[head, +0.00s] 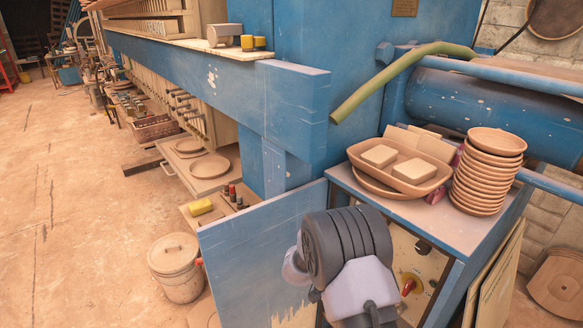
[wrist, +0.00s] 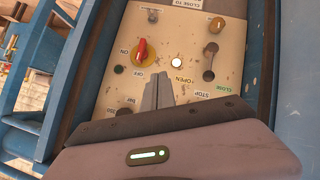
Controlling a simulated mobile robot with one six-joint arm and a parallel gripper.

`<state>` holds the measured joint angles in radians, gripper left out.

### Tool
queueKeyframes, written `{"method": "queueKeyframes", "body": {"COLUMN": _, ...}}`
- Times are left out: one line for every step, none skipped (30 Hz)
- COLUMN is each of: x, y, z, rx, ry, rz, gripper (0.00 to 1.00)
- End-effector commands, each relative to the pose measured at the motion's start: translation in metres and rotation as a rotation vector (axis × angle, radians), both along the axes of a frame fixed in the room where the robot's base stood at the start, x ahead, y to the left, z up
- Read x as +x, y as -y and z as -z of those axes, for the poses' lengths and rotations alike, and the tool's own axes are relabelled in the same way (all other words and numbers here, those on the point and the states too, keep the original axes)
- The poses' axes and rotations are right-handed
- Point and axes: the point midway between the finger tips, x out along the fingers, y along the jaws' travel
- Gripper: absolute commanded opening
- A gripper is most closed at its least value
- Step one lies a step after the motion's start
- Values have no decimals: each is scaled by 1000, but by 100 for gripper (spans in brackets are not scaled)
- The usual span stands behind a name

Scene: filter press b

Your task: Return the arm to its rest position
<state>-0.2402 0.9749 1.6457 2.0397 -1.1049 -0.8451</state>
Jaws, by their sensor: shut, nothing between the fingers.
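My gripper (wrist: 158,93) shows in the wrist view with its two grey fingers together and nothing between them. It is in front of a cream control panel (wrist: 190,22). A red switch knob (wrist: 141,50), between the ON and OFF labels, lies beyond the fingertips and a little left. A white button (wrist: 176,62) is just right of the tips. I cannot tell whether the fingers touch the panel. In the head view my arm (head: 345,245) stands before the blue cabinet and hides part of the panel; the fingers are hidden there. The red knob also shows there (head: 408,287).
An open blue door (head: 255,255) stands left of my arm. On the cabinet top are a tray (head: 440,172) with two pale blocks and a stack of clay dishes (head: 487,180). A lidded bucket (head: 177,270) stands on the floor. The floor at far left is open.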

Motion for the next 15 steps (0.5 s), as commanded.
{"method": "queueKeyframes", "body": {"x": 12, "y": -5, "z": -21, "rx": 48, "ry": 64, "rz": -28, "gripper": 0}}
{"method": "queueKeyframes", "body": {"x": 20, "y": -9, "z": -34, "rx": 82, "ry": 105, "rz": -50, "gripper": 0}}
{"method": "queueKeyframes", "body": {"x": 29, "y": -14, "z": -52, "rx": 130, "ry": 159, "rz": -81, "gripper": 0}}
{"method": "queueKeyframes", "body": {"x": 36, "y": -20, "z": -68, "rx": 171, "ry": 200, "rz": -108, "gripper": 0}}
{"method": "queueKeyframes", "body": {"x": 41, "y": -26, "z": -85, "rx": 214, "ry": 242, "rz": -138, "gripper": 0}}
{"method": "queueKeyframes", "body": {"x": 46, "y": -35, "z": -110, "rx": 279, "ry": 297, "rz": -184, "gripper": 0}}
{"method": "queueKeyframes", "body": {"x": 48, "y": -43, "z": -132, "rx": 333, "ry": 338, "rz": -222, "gripper": 0}}
{"method": "queueKeyframes", "body": {"x": 48, "y": -53, "z": -155, "rx": 394, "ry": 377, "rz": -265, "gripper": 0}}
{"method": "queueKeyframes", "body": {"x": 40, "y": -68, "z": -189, "rx": 481, "ry": 419, "rz": -333, "gripper": 0}}
{"method": "queueKeyframes", "body": {"x": 29, "y": -80, "z": -214, "rx": 550, "ry": 443, "rz": -386, "gripper": 0}}
{"method": "queueKeyframes", "body": {"x": 13, "y": -92, "z": -236, "rx": 616, "ry": 451, "rz": -441, "gripper": 0}}
{"method": "queueKeyframes", "body": {"x": -17, "y": -107, "z": -262, "rx": 698, "ry": 444, "rz": -506, "gripper": 0}}
{"method": "queueKeyframes", "body": {"x": -43, "y": -116, "z": -276, "rx": 751, "ry": 424, "rz": -548, "gripper": 0}}
{"method": "queueKeyframes", "body": {"x": -72, "y": -124, "z": -286, "rx": 797, "ry": 393, "rz": -582, "gripper": 0}}
{"method": "queueKeyframes", "body": {"x": -114, "y": -131, "z": -292, "rx": 844, "ry": 339, "rz": -612, "gripper": 0}}
